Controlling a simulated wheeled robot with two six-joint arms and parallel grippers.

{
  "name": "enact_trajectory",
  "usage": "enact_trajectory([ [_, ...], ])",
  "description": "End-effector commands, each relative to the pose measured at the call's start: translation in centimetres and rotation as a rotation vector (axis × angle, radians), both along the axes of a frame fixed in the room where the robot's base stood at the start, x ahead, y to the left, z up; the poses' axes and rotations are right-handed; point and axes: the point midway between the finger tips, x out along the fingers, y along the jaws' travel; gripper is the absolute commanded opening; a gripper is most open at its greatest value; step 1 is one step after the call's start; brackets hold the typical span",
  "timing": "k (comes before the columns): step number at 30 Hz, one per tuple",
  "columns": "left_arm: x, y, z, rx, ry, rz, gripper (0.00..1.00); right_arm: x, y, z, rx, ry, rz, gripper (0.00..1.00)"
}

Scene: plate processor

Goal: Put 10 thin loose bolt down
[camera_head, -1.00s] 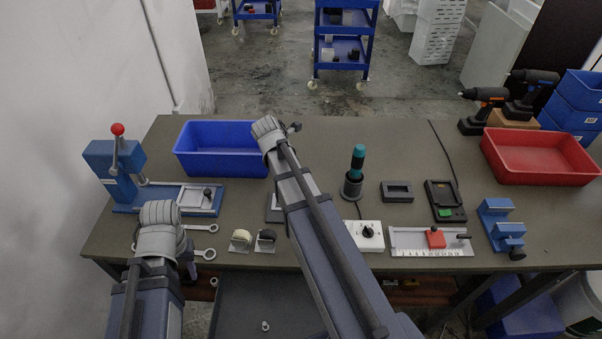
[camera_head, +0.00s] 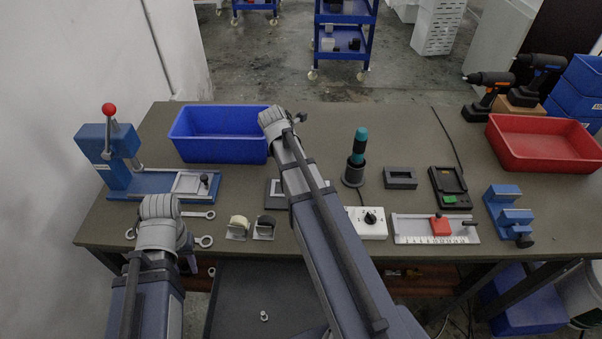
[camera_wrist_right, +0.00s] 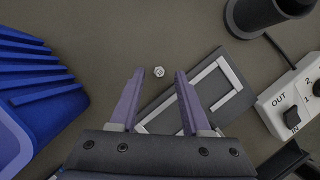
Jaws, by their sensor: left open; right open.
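A small silver bolt (camera_wrist_right: 159,72) shows from above in the right wrist view, on the bare grey-brown table. It appears between and just beyond the fingertips of my right gripper (camera_wrist_right: 160,78), which is open and empty; how high the fingers are above it I cannot tell. In the head view my right arm hides this spot. My left gripper (camera_head: 190,262) hangs at the table's front left edge, mostly hidden by its own wrist, open. Another small metal piece (camera_head: 264,316), like a bolt or nut, lies on a dark surface below the table front.
A blue bin (camera_head: 190,150) stands left of my right arm, with a blue lever press (camera_head: 108,150) beside it. A grey plate with a white frame (camera_wrist_right: 205,92) lies right of the right fingers. A screwdriver holder (camera_head: 354,172), switch box (camera_head: 366,226) and red bin (camera_head: 545,160) stand further right.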

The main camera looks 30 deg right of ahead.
Motion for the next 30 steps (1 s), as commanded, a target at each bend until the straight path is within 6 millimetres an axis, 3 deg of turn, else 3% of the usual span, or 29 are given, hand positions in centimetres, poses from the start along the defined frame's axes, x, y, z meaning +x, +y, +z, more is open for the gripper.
enact_trajectory([
  [1, 0.0, 0.0, -1.3, 0.000, 0.000, 0.000, 0.41, 0.2, -0.4, -1.3, 0.000, 0.000, -0.001, 0.47],
  [6, 0.0, 0.0, -2.9, 0.000, 0.000, 0.000, 0.41, 0.3, -1.1, -2.9, 0.000, 0.000, 0.001, 0.47],
  [14, 0.0, 0.0, -2.8, 0.000, 0.000, -0.001, 0.41, 0.3, -1.2, -2.8, 0.000, 0.000, 0.001, 0.47],
  [27, 0.0, 0.0, -2.8, 0.000, 0.000, 0.000, 0.41, 0.3, -1.2, -2.8, 0.000, 0.000, 0.001, 0.00],
  [30, 0.0, 0.0, -2.8, 0.000, 0.000, 0.000, 0.41, 0.3, -1.2, -2.8, 0.000, 0.000, 0.001, 0.00],
])
